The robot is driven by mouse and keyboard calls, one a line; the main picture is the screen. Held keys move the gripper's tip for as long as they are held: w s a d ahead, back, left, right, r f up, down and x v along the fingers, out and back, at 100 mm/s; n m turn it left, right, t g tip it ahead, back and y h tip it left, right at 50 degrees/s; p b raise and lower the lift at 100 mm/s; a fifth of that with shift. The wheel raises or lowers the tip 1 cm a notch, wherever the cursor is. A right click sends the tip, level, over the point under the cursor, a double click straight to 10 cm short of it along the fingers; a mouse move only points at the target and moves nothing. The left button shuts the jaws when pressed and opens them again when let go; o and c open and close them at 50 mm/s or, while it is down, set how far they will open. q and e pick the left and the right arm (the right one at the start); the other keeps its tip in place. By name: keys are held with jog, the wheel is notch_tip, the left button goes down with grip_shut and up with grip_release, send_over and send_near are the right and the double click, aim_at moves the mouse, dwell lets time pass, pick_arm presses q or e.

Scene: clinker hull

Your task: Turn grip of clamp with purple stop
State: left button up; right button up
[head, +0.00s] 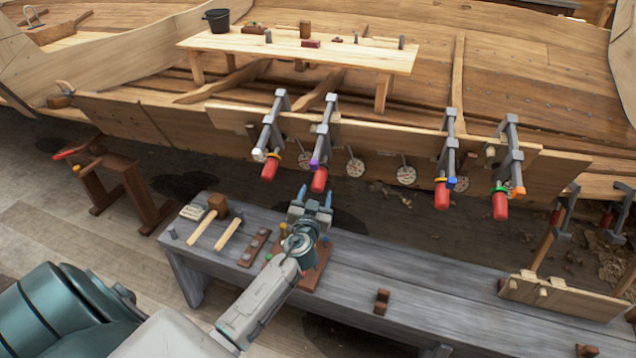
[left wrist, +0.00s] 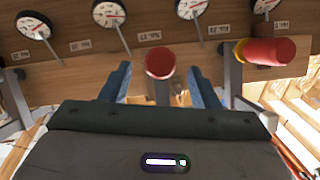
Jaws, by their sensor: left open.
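The clamp with the purple stop (head: 314,164) is the second from the left on the hull plank, and its red grip (head: 319,180) hangs at the lower end. In the left wrist view a red grip (left wrist: 159,62) shows end-on, in line with the gap between my fingers. My left gripper (head: 315,192) is open just below the grip, one blue finger to each side in the picture. It also shows in the left wrist view (left wrist: 160,72). I cannot tell how far the fingers reach around the grip. The purple stop is hidden in the wrist view. My right gripper is not in view.
A neighbouring clamp's red grip (head: 269,166) is close on the left; two more clamps, one with a blue stop (head: 452,183) and one with an orange stop (head: 517,191), are farther right. Round dials (head: 355,168) line the plank. A grey bench (head: 430,290) with a mallet (head: 212,208) stands below.

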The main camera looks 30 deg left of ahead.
aim_at(317, 190)
pick_arm(q)
jog(key=x, duration=0.3)
jog(key=shift+w+a+p, duration=0.3)
jog(key=shift+w, duration=0.3)
jog(key=shift+c, duration=0.5)
